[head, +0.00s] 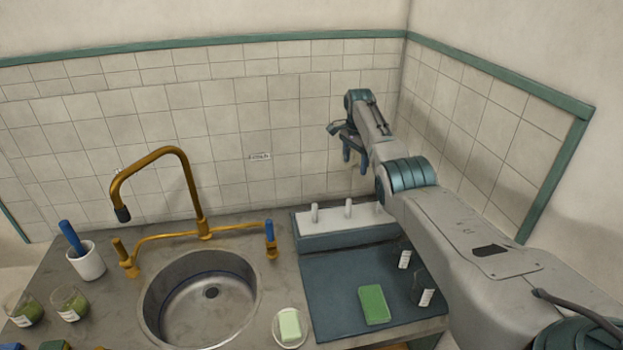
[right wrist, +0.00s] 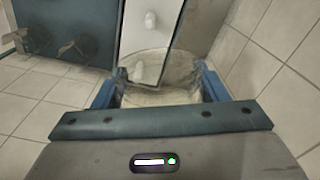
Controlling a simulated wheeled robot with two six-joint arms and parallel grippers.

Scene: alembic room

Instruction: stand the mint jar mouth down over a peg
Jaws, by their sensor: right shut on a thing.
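My right gripper (head: 354,155) is high above the back right of the counter, near the tiled wall. In the right wrist view its blue fingers (right wrist: 158,90) are shut on a clear glass jar (right wrist: 183,68), which I take to be the mint jar. In the head view I cannot make out the held jar clearly. The white peg rack (head: 340,228) stands below with upright pegs (head: 348,208). Which way the jar's mouth faces is unclear. My left gripper is out of view.
A dark mat (head: 335,280) lies before the rack, with a green sponge (head: 374,304) and labelled glass jars (head: 404,260) on it. The sink (head: 200,295) and brass tap (head: 160,155) are left. A soap dish (head: 289,328) is in front. Tiled walls are close behind and right.

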